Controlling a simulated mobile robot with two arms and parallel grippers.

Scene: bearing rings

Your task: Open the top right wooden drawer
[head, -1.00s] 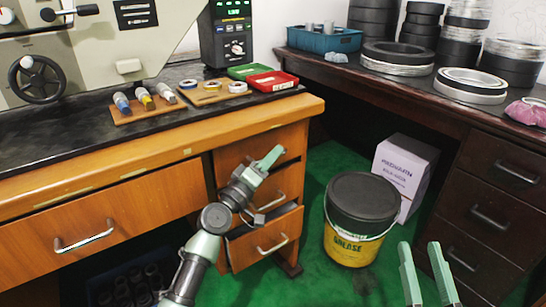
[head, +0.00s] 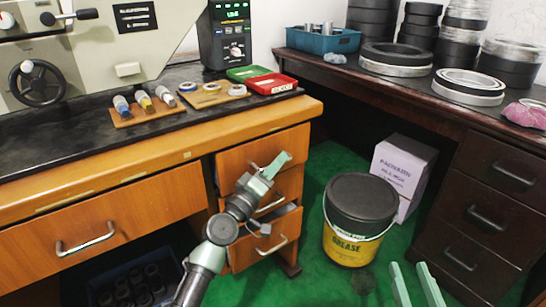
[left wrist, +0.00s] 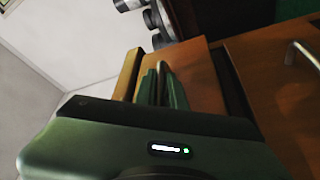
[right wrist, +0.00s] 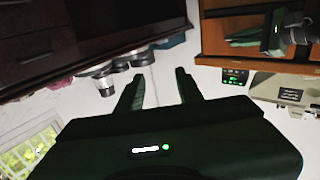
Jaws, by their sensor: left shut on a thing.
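The top right wooden drawer (head: 235,161) is the uppermost orange-brown front in the right-hand stack under the wooden bench. My left gripper (head: 277,164) is at this drawer's front, shut on its handle, which is mostly hidden by the fingers. In the left wrist view, the fingers (left wrist: 161,84) are close together against the drawer front (left wrist: 202,85). Whether the drawer stands slightly out is hard to tell. My right gripper (head: 412,270) is open and empty over the green floor, and its spread fingers (right wrist: 158,88) show in the right wrist view.
Below are a middle drawer and a lower drawer (head: 245,252), which stands partly out. A grease bucket (head: 355,250) and white box (head: 404,170) stand on the floor to the right. A dark drawer cabinet (head: 490,215) bounds the right side.

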